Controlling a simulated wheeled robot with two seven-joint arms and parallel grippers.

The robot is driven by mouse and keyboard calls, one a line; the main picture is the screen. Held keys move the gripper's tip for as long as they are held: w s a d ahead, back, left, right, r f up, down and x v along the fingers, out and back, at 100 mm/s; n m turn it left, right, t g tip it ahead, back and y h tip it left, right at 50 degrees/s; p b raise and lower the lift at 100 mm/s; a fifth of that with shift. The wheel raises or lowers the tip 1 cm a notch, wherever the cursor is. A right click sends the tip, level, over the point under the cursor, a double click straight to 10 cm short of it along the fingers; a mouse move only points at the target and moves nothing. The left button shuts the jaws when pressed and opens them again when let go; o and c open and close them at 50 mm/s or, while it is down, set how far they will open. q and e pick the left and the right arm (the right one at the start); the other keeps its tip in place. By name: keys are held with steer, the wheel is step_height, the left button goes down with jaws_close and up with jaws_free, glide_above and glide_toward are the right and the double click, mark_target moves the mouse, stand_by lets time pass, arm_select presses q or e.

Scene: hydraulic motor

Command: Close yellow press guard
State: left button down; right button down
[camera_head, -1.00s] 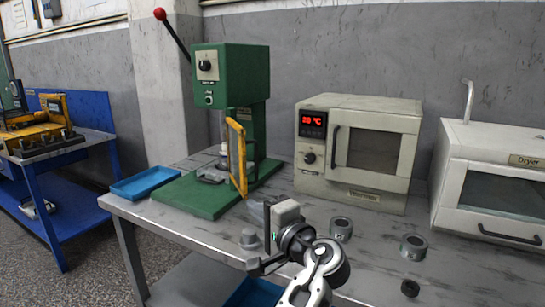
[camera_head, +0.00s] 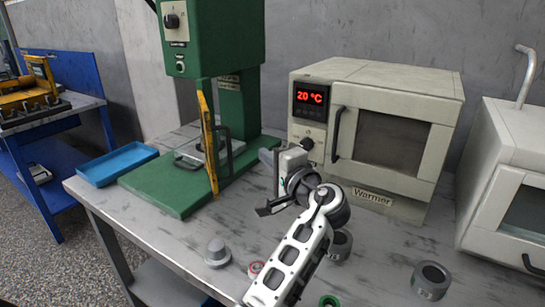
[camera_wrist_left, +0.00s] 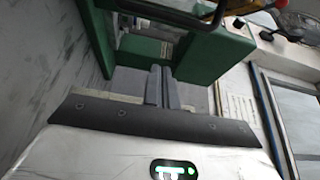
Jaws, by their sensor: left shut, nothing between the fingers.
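The yellow press guard (camera_head: 208,140) hangs on the green press (camera_head: 240,100) and is seen nearly edge-on, standing out over the green base plate, so it looks open. A dark handle (camera_head: 226,150) shows on its right side. My left gripper (camera_head: 268,158) is right of the guard, in front of the warmer, with a visible gap to the handle. Its fingers are shut and empty, as the left wrist view (camera_wrist_left: 162,86) also shows. That view has green press parts (camera_wrist_left: 200,52) and a dark curved bar (camera_wrist_left: 185,14) ahead of the fingers. My right gripper is out of view.
The warmer (camera_head: 375,130), reading 20 °C, stands right of the press, close behind my gripper. A white dryer (camera_head: 510,180) is at the far right. A blue tray (camera_head: 117,163) lies left of the press. Grey metal parts (camera_head: 431,281) sit on the front of the table.

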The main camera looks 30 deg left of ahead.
arm_select(q)
steer(key=a+p, duration=0.2)
steer(key=a, duration=0.4)
steer(key=shift+s, duration=0.35)
steer(key=shift+w+a, duration=0.1)
